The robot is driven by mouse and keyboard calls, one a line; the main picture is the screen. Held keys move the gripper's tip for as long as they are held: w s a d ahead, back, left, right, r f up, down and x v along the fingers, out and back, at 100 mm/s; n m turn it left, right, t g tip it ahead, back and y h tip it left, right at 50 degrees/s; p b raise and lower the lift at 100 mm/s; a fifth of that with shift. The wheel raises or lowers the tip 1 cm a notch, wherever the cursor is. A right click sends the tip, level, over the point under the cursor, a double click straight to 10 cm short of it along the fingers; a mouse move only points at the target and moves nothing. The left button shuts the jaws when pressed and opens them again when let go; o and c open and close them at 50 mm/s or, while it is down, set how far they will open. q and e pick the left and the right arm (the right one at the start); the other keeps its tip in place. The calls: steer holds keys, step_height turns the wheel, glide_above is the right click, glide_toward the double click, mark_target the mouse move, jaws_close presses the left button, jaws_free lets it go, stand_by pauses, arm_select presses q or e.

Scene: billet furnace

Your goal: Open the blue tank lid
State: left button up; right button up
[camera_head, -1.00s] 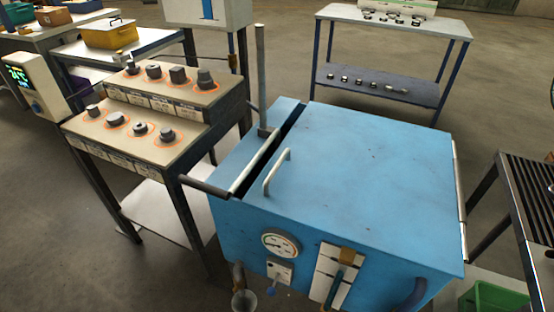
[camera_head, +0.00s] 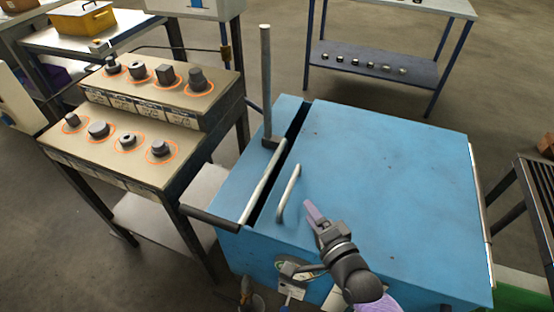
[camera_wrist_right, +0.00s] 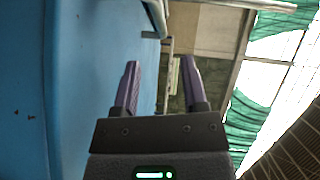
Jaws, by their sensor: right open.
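The blue tank (camera_head: 250,255) stands in the middle of the head view, with its flat blue lid (camera_head: 390,180) on top, lying level. A pale bar handle (camera_head: 288,194) stands up near the lid's left edge. My right gripper (camera_head: 311,214) is just right of the handle, over the lid's front left part, and looks apart from it. In the right wrist view my gripper (camera_wrist_right: 160,63) shows its two purple fingers spread with nothing between them. A blue surface of the tank (camera_wrist_right: 85,80) fills the left of that view. My left gripper is out of view.
A stepped stand (camera_head: 130,165) with several dark parts in orange rings is left of the tank. An upright grey post (camera_head: 266,80) rises near the tank's left edge. A dark slatted rack (camera_head: 540,200) is at right. A workbench (camera_head: 390,75) stands behind.

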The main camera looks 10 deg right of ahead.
mark_target(291, 183)
steer(key=shift+w+a+f, duration=0.1)
steer(key=shift+w+a, duration=0.05)
steer(key=shift+w, duration=0.45)
steer(key=b+x, duration=0.3)
steer(key=x, duration=0.4)
steer(key=shift+w+f, duration=0.15)
steer(key=shift+w, duration=0.15)
steer(key=shift+w+a+b, duration=0.15)
steer(key=shift+w+b, duration=0.15)
steer(key=shift+w, duration=0.2)
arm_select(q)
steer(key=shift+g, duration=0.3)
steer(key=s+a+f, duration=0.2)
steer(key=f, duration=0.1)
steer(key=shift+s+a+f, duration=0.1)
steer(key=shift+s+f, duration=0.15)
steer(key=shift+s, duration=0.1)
arm_select(e)
jaws_close()
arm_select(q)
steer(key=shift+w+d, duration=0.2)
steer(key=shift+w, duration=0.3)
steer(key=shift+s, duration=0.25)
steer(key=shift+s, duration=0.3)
